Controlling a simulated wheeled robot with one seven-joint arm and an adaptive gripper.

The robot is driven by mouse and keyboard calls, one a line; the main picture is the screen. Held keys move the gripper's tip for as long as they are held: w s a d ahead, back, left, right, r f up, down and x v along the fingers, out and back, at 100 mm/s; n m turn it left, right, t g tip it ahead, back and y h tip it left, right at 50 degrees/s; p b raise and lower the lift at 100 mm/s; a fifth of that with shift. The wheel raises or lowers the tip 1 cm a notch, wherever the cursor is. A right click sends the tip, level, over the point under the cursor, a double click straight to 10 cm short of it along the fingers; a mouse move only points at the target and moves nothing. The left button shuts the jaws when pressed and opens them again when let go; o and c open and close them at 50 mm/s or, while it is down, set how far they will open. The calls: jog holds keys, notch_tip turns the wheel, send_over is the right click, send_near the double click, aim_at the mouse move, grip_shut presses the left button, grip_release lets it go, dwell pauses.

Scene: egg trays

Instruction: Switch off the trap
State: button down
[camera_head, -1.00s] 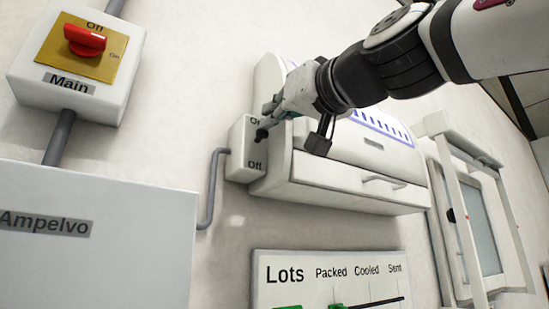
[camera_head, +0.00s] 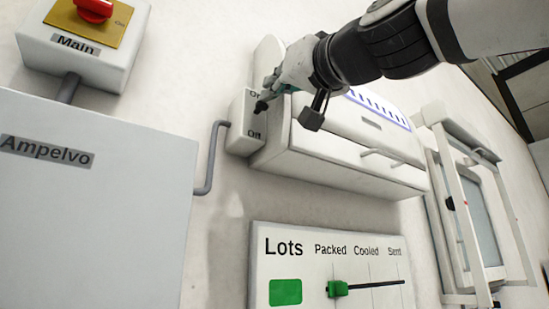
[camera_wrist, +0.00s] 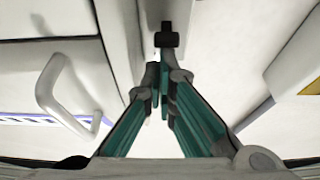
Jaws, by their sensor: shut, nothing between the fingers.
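The trap is a white wall unit (camera_head: 345,155) with a blue-striped grille. A small white switch box (camera_head: 240,138) marked On and Off is at its left side. The black switch lever (camera_head: 261,105) sticks out nearer the On label than the Off label. It also shows in the wrist view (camera_wrist: 167,38). My gripper (camera_head: 267,90) is just above the lever in the head view, with its teal fingers shut and empty. In the wrist view the fingertips (camera_wrist: 160,76) are just below the lever; I cannot tell whether they touch it. My gripper partly covers the On label.
A Main box with a red knob (camera_head: 94,8) is at upper left, above a grey Ampelvo cabinet (camera_head: 90,220). A Lots board (camera_head: 300,240) with a green slider is below. A framed window (camera_head: 478,215) is at right. Open wall lies between the trap and the board.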

jog(key=shift+d+f+t+y+b, duration=0.1)
jog(key=shift+f+t+y+b, duration=0.4)
jog(key=shift+b, duration=1.75)
jog(key=shift+s+r, duration=0.1)
jog(key=shift+r, duration=0.1)
jog(key=r+v, duration=0.1)
jog(key=v, duration=0.8)
jog(key=shift+s+d+r+p, duration=0.15)
jog(key=shift+s+d+p, duration=0.15)
jog(key=shift+s, duration=0.2)
